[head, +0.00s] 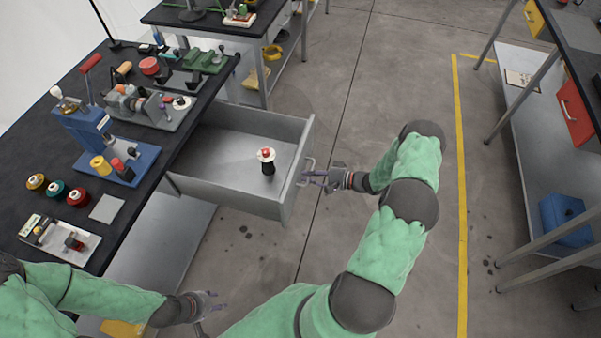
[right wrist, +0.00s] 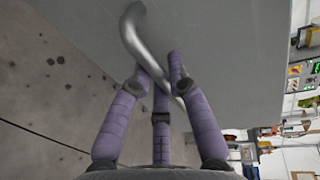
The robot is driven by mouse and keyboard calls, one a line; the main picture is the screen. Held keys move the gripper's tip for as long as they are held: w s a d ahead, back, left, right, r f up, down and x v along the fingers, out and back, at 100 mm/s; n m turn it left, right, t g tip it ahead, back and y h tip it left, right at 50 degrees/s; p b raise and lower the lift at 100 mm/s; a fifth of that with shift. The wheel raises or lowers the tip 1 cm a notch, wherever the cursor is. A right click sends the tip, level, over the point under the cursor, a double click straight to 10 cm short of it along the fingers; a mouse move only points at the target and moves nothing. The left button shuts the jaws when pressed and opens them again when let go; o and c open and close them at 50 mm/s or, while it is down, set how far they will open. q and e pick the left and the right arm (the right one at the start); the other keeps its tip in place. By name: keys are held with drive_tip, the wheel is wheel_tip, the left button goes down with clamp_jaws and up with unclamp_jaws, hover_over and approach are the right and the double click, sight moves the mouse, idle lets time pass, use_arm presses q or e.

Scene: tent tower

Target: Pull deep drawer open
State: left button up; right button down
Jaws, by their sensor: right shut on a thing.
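The deep grey drawer (head: 235,140) is pulled out from under the black-topped workbench (head: 150,160) in the head view. A dark spool-like item with a white and red top (head: 267,161) stands inside it. My right gripper (head: 318,178) is at the drawer's front and is shut on its metal handle (head: 306,172). In the right wrist view the purple fingers (right wrist: 160,85) close around the curved handle bar (right wrist: 135,40), against the grey drawer front (right wrist: 220,50). My left gripper (head: 208,306) is low at the bottom of the head view, away from the drawer; its fingers are too small to judge.
The bench top holds a blue press (head: 100,140), several colored spools (head: 55,188) and a grey machine (head: 150,105). Another bench stands behind. At right is a bench with a red drawer (head: 576,112) and a blue bin (head: 562,218). The floor right of my right arm is clear.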

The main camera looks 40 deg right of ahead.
drive_tip(key=shift+s+d, duration=0.1)
drive_tip(key=shift+s, duration=0.1)
drive_tip(key=c, duration=1.4)
unclamp_jaws()
drive_tip(key=shift+c, duration=0.2)
drive_tip(key=v, duration=1.2)
